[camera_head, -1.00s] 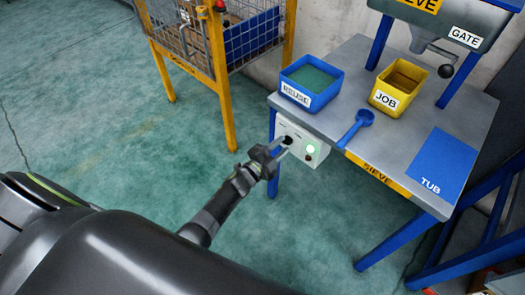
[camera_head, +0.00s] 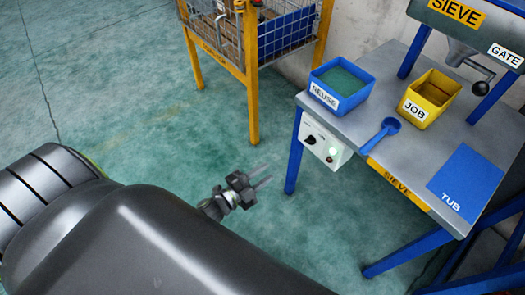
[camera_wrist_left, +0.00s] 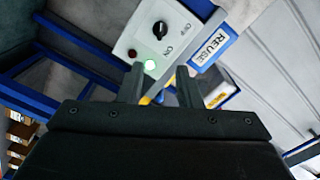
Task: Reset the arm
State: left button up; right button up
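My left gripper (camera_head: 262,183) is in the head view over the green floor, left of the sieve table and apart from it. Its two fingers are spread with nothing between them. The left wrist view shows the same fingers (camera_wrist_left: 160,85) apart and empty. Beyond them is the white control box (camera_wrist_left: 160,40) with a black knob (camera_wrist_left: 160,30), ON and OFF marks, a dark red button and a lit green lamp (camera_wrist_left: 150,65). The control box (camera_head: 323,142) hangs at the table's front left in the head view. My right gripper is not in view.
The sieve table (camera_head: 390,115) bears a blue REUSE bin (camera_head: 325,98), a yellow JOB bin (camera_head: 416,112), a blue scoop (camera_head: 388,127) and a blue TUB mat (camera_head: 465,185). A yellow-framed cage (camera_head: 250,75) stands at the back. The floor (camera_head: 130,120) to the left is clear.

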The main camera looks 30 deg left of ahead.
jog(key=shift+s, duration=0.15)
